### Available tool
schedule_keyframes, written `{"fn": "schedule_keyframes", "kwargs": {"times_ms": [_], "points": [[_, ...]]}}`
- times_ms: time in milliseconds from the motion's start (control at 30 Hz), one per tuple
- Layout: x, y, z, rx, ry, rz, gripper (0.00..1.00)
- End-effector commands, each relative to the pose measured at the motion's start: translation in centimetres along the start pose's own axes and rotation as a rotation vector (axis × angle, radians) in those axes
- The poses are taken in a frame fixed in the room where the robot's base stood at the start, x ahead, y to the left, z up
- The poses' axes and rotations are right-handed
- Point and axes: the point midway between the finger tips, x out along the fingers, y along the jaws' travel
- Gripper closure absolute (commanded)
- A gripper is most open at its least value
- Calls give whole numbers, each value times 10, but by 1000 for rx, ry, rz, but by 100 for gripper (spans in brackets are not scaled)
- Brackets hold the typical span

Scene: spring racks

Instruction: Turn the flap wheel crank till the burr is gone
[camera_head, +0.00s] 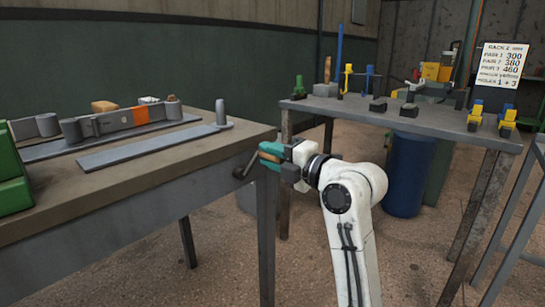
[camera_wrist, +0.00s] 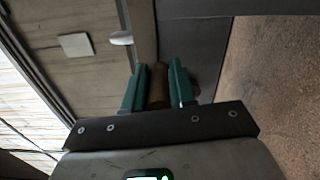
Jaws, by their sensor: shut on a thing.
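My gripper (camera_head: 268,157), with teal fingers, is at the right end of the left bench, beside its edge. It is shut on the crank's brown handle (camera_head: 271,149). The dark crank arm (camera_head: 247,168) slants down to the left from the fingers to the bench side. In the wrist view my gripper (camera_wrist: 158,72) has one finger on each side of the brown handle (camera_wrist: 158,88). I cannot make out the flap wheel or the burr in either view.
The left bench (camera_head: 120,190) bears grey strips, a bar with an orange block (camera_head: 142,114) and a short upright post (camera_head: 221,112). A second table (camera_head: 440,122) at the right holds yellow, blue and green tools and a sign (camera_head: 502,65). A blue bin (camera_head: 407,175) stands beneath.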

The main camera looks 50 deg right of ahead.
Motion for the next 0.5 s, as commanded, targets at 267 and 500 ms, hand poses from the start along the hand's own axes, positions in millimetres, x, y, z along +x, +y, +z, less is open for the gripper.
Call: {"fn": "schedule_keyframes", "kwargs": {"times_ms": [267,500], "points": [[4,0,-6,2,15,1,71],[3,-1,-5,3,12,-1,49]]}}
